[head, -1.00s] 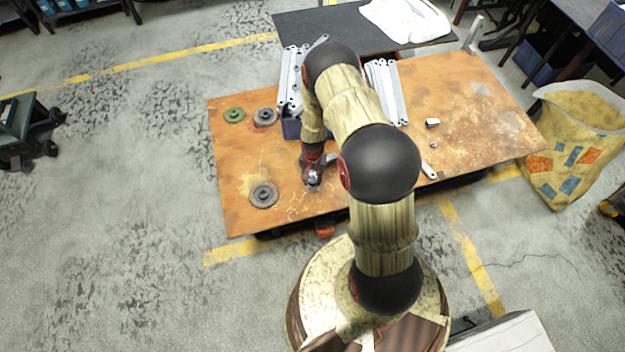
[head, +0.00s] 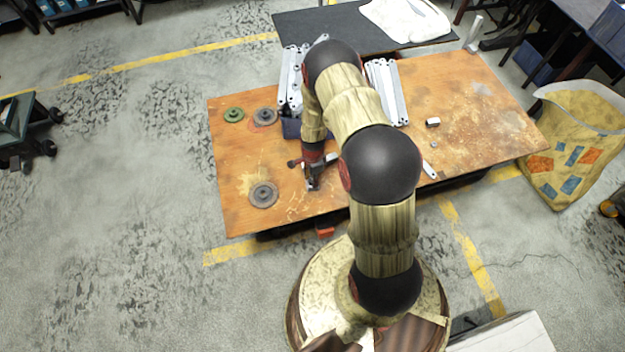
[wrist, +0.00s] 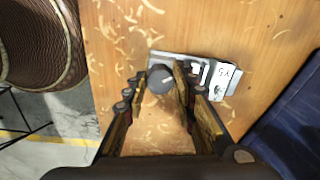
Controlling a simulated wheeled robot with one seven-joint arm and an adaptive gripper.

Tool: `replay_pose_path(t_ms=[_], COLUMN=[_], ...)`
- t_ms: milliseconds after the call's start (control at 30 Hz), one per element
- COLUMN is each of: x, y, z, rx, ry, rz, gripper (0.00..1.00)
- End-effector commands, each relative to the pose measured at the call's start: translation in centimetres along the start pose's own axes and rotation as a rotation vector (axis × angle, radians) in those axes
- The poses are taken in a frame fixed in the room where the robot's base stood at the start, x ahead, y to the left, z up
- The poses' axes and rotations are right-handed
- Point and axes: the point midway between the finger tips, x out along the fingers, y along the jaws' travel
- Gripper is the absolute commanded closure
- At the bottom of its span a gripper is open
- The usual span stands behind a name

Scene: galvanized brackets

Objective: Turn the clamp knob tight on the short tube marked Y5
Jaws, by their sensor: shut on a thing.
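In the wrist view, my gripper (wrist: 160,84) has its fingers closed on either side of a round dark clamp knob (wrist: 160,77) with a white line on its top. Beside the knob is a grey metal piece (wrist: 234,84). It carries a white label (wrist: 221,72) that seems to read Y5 upside down. The right finger covers part of this piece, and I cannot make out the tube's full shape. In the head view, my gripper (head: 313,184) is low over the near edge of the wooden table, and the knob is hidden there.
The wooden table (head: 470,100) holds round grey discs (head: 263,194), a green disc (head: 233,115), stacked metal brackets (head: 386,92) and small loose parts (head: 433,122). A blue bin (head: 291,128) is close behind my wrist. The table's right part is mostly clear.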

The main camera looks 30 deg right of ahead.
Motion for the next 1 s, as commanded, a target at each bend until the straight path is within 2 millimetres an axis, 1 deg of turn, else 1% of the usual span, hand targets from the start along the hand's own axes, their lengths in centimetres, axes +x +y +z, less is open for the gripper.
replay_pose_path(t_ms=[300,500,633,833,867,1000], x=[-0.01,-0.03,-0.05,-0.06,-0.06,-0.05], y=[-0.13,-0.16,-0.17,-0.18,-0.18,-0.15], z=[0.00,-0.01,-0.02,-0.02,-0.03,-0.02], rx=[0.402,0.621,0.675,0.677,0.677,0.676], ry=[0.000,-0.001,-0.001,-0.001,-0.001,-0.001], rz=[-0.002,-0.003,-0.003,-0.004,-0.004,-0.003], gripper=[0.99,0.99,0.99,0.99,0.72,0.64])
